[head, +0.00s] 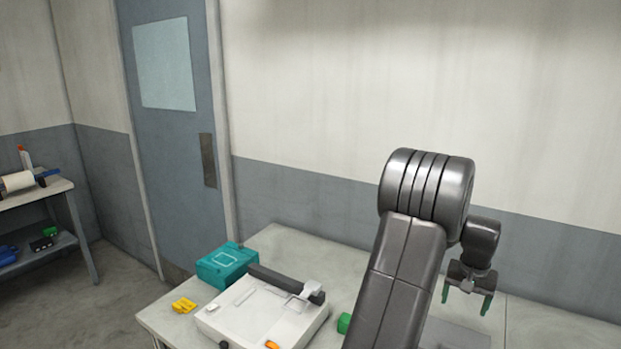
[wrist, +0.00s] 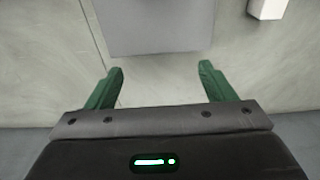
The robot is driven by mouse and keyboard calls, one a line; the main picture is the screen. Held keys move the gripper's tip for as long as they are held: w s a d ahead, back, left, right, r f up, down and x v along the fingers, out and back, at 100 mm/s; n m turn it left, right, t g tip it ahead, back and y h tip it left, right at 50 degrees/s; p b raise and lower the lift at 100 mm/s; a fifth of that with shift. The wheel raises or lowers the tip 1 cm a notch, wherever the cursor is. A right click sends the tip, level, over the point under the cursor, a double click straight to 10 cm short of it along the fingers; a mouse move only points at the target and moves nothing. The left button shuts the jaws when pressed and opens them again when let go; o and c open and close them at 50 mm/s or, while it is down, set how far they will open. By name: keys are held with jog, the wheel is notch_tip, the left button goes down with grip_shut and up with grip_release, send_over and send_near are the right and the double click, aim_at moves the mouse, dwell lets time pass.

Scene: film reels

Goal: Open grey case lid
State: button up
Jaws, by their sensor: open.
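My gripper (head: 466,298) is open and empty, its two green fingers pointing down above the right part of the table. In the wrist view the gripper (wrist: 161,70) has its fingers wide apart. A flat grey surface, seemingly the grey case (wrist: 160,27), lies ahead of the fingertips at the top middle, apart from them. In the head view a grey flat patch, likely the same case (head: 465,337), shows low beside my arm, mostly cut off by the frame edge. I cannot make out its lid seam or hinge.
A white machine with a dark arm (head: 255,322) stands on the table (head: 290,243) left of my arm. Near it are a teal box (head: 226,264), a yellow piece (head: 184,305) and a green piece (head: 344,323). A white block (wrist: 267,9) is right of the case.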

jog(key=shift+w+d+r+g+y+p, duration=0.1)
jog(key=shift+w+d+g+y+p, duration=0.25)
jog(key=shift+w+d+g+p, duration=0.25)
jog(key=shift+w+d+r+g+y+p, duration=0.1)
jog(key=shift+w+d+g+y+p, duration=0.3)
jog(key=shift+w+p, duration=0.35)
jog(key=shift+w+d+r+g+y+p, duration=0.1)
jog(key=shift+w+d+g+y+p, duration=0.25)
jog(key=shift+w+g+p, duration=0.35)
jog(key=shift+w, duration=0.1)
